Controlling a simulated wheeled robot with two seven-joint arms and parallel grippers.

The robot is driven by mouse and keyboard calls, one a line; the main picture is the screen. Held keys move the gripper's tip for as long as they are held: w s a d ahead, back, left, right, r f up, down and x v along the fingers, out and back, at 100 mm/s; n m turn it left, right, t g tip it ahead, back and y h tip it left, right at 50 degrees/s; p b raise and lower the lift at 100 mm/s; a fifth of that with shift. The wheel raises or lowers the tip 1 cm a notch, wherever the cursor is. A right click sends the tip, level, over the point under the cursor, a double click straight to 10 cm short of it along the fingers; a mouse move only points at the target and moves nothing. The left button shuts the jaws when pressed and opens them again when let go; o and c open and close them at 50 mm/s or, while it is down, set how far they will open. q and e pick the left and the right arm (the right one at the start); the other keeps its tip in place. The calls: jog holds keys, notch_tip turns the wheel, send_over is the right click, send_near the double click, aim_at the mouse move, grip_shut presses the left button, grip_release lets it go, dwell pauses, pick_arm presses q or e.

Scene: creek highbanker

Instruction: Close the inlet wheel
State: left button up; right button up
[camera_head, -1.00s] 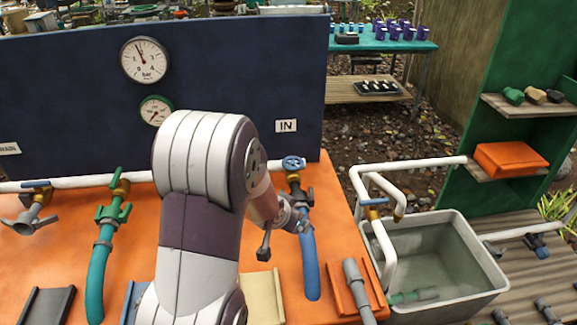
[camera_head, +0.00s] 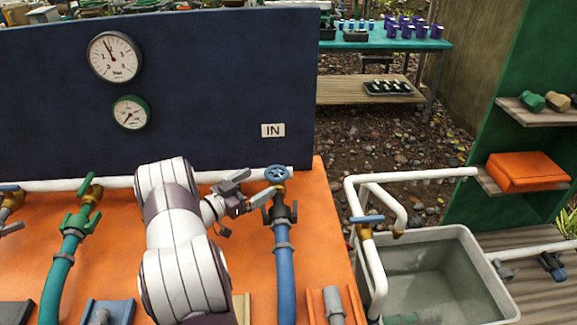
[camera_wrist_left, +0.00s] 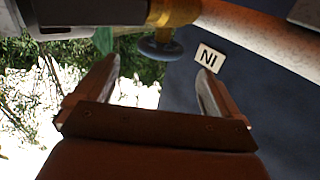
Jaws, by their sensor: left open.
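The inlet wheel (camera_head: 277,174) is a small blue handwheel on a brass valve at the right end of the white pipe, below the IN sign (camera_head: 272,130). A blue hose (camera_head: 285,270) hangs below it. My left gripper (camera_head: 248,190) is open and empty, just left of the wheel and slightly lower. In the left wrist view, the picture is upside down; the wheel (camera_wrist_left: 160,48) appears beyond the opening between the fingertips (camera_wrist_left: 160,70), with the brass valve (camera_wrist_left: 172,12) above. I see no contact with the wheel. My right gripper is not in view.
The blue panel (camera_head: 200,80) with two gauges stands behind the white pipe (camera_head: 110,184). A green valve (camera_head: 80,220) with a green hose is to the left. A grey tub (camera_head: 465,265) with white pipes is at the right.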

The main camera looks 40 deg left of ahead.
aim_at(282, 170)
pick_arm(q)
jog(key=x, duration=0.8)
jog(key=shift+w+f, duration=0.15)
jog(key=shift+w, duration=0.1)
jog(key=shift+w+d, duration=0.15)
jog(key=shift+w, duration=0.45)
jog(key=c, duration=1)
jog(key=shift+o, duration=0.2)
jog(key=shift+m+g+h+b, duration=0.3)
jog(key=shift+m+h+b, duration=0.35)
jog(key=shift+h, duration=0.35)
jog(key=m+g+h, duration=0.1)
jog(key=h, duration=0.1)
jog(key=m+h+b, duration=0.1)
jog(key=shift+d+f+m+g+h, duration=0.1)
jog(key=shift+d+m+g+h, duration=0.1)
jog(key=shift+m+g+h, duration=0.2)
jog(key=shift+d+m+h+b, duration=0.1)
jog(key=shift+m+h+b, duration=0.15)
jog(key=shift+h+b, duration=0.15)
jog(key=shift+r+g, duration=0.25)
jog(key=shift+g, duration=0.05)
